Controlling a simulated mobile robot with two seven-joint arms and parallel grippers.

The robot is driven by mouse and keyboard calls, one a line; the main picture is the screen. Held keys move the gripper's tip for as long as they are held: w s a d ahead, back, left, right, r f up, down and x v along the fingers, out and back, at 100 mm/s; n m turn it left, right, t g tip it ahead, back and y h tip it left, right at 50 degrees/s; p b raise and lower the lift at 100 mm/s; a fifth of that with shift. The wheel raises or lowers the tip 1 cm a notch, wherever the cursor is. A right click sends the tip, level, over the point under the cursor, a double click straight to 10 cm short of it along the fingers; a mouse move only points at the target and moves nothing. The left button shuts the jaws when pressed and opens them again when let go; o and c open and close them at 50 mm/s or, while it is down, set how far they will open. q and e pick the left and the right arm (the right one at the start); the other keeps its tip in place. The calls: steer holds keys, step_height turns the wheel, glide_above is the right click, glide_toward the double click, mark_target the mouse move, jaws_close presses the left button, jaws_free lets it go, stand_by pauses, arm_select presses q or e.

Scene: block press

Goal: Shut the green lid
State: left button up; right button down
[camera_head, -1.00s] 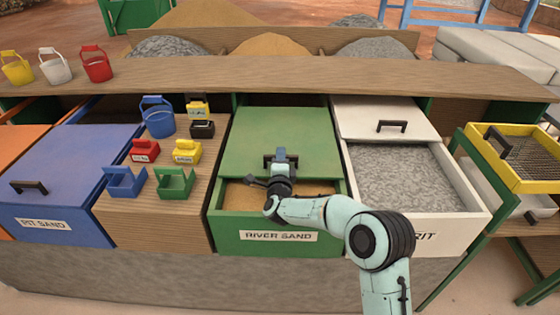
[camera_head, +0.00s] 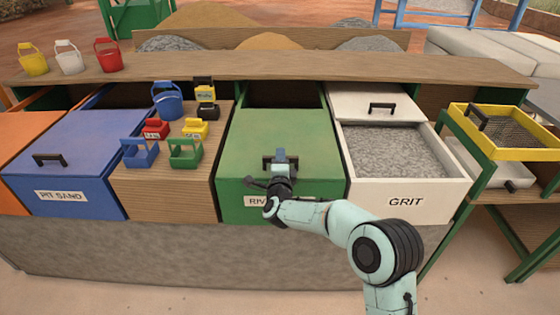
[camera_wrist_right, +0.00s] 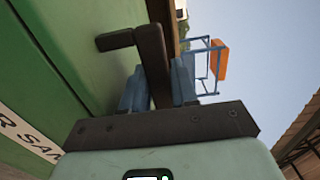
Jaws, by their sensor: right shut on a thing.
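The green lid (camera_head: 280,135) lies flat over the green river sand bin (camera_head: 232,187), reaching its front edge. No sand shows in this bin. A dark gap shows behind the lid's back edge. My right gripper (camera_head: 281,163) is at the front of the lid, shut on the lid's dark handle (camera_wrist_right: 118,39). In the right wrist view the fingers (camera_wrist_right: 158,82) stand on either side of a dark handle bar. My arm hides part of the bin's label. My left gripper is not in view.
The blue pit sand lid (camera_head: 70,150) is on the left. The grit bin (camera_head: 405,200) on the right is open at the front, its white lid (camera_head: 375,105) slid back. Small baskets and a blue bucket (camera_head: 168,102) stand on the wooden top between bins.

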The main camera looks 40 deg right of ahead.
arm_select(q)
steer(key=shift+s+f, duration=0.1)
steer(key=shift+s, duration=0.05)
arm_select(e)
steer(key=shift+f, duration=0.15)
steer(key=c, duration=1.3)
jaws_free()
steer(key=shift+a, duration=0.1)
steer(key=o, duration=0.3)
steer(key=shift+s, duration=0.15)
steer(key=shift+o, duration=0.2)
steer(key=shift+s, duration=0.1)
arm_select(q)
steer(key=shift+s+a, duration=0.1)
arm_select(e)
steer(key=shift+a, duration=0.1)
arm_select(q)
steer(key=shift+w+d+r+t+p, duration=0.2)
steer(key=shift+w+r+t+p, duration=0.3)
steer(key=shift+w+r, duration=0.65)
arm_select(e)
steer(key=v, duration=1.3)
